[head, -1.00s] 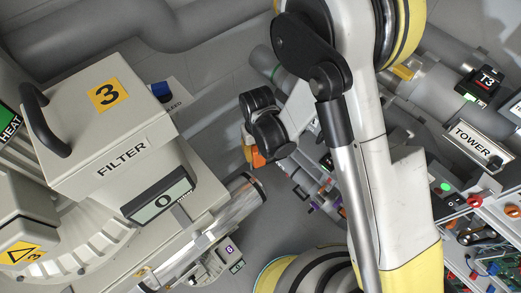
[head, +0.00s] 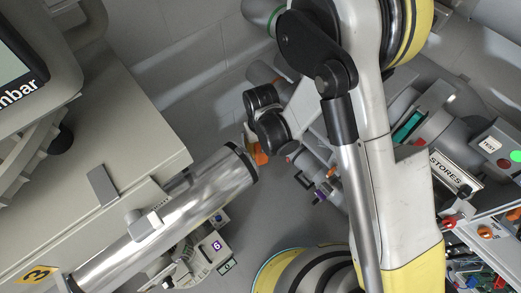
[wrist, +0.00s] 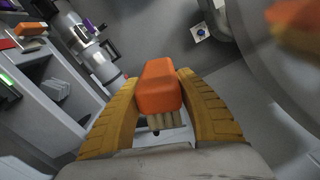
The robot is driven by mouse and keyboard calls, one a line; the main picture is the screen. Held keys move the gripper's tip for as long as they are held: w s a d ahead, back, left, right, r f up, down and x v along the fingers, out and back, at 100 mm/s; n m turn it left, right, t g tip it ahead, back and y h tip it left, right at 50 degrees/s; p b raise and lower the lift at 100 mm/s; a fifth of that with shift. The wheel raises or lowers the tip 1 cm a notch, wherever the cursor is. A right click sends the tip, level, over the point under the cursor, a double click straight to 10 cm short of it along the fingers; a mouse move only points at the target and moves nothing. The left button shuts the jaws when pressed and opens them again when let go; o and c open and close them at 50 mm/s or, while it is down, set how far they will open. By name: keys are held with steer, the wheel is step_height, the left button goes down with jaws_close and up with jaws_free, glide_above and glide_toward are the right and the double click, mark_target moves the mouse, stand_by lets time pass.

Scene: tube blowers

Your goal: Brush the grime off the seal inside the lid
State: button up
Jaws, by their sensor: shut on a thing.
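My gripper (wrist: 158,80) has its two yellow fingers shut on an orange-handled brush (wrist: 160,92). Pale bristles show below the handle in the wrist view. In the head view the brush's orange (head: 262,157) shows at the end of my arm, just off the open-looking right end of a shiny metal cylinder (head: 185,205); whether they touch I cannot tell. I cannot make out a lid, seal or grime in any view.
A large beige housing (head: 120,120) fills the left, with a screen marked "mbar" (head: 15,60) above it. Grey floor (head: 200,70) shows behind. A blurred orange thing (wrist: 298,25) is at the wrist view's upper right.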

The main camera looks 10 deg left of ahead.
step_height(320, 180, down, 9)
steer(key=b, duration=0.7)
steer(key=w+a, duration=0.3)
steer(key=w, duration=0.2)
